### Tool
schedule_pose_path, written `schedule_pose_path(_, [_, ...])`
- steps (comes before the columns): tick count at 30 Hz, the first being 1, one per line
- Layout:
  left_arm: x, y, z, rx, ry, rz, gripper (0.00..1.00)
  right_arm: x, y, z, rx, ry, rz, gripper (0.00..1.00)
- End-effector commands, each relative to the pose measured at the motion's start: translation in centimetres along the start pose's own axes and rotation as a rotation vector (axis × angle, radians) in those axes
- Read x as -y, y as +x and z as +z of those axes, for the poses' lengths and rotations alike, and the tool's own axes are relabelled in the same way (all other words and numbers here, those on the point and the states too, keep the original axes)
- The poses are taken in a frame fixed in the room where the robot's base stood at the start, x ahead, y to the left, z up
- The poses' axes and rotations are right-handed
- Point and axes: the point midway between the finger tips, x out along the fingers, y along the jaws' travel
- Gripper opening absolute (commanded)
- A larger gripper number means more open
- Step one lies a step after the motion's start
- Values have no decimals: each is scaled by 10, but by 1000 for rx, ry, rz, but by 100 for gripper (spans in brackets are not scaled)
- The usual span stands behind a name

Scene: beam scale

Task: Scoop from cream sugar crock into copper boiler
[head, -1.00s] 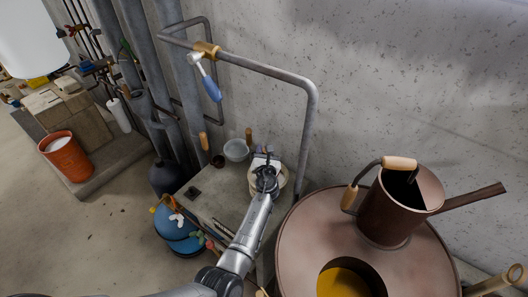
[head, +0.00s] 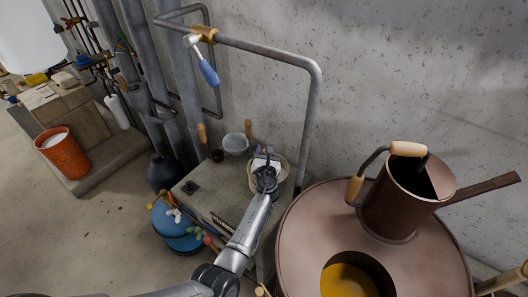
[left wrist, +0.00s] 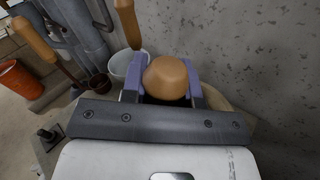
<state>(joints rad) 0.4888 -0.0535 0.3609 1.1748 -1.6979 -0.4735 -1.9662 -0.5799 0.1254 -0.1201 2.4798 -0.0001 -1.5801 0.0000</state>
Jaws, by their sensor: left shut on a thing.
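My left gripper (head: 266,168) is over the cream crock (head: 284,174) on the small table at the wall. In the left wrist view its bluish fingers (left wrist: 163,84) are shut on the rounded tan wooden handle end (left wrist: 166,78) of what looks like the scoop. The scoop's lower part is hidden, so I cannot tell how deep it sits in the crock. The crock is mostly hidden by the gripper. The copper boiler (head: 305,235) stands at the lower right, with a round opening showing yellow-orange inside. My right gripper is not in view.
A copper watering can (head: 392,205) stands on the boiler's top. A grey pipe (head: 312,120) rises between the table and boiler. A blue tank (head: 175,228) stands on the floor.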

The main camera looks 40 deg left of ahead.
Motion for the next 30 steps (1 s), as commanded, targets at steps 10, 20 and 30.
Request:
schedule_pose_path(10, [-3,-2,10,-11,-27,-5,0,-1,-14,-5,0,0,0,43])
schedule_pose_path(20, [-11,-1,34,-7,-80,-3,0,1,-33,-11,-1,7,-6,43])
schedule_pose_path(30, [-17,-1,56,-7,-131,-3,0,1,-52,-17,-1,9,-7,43])
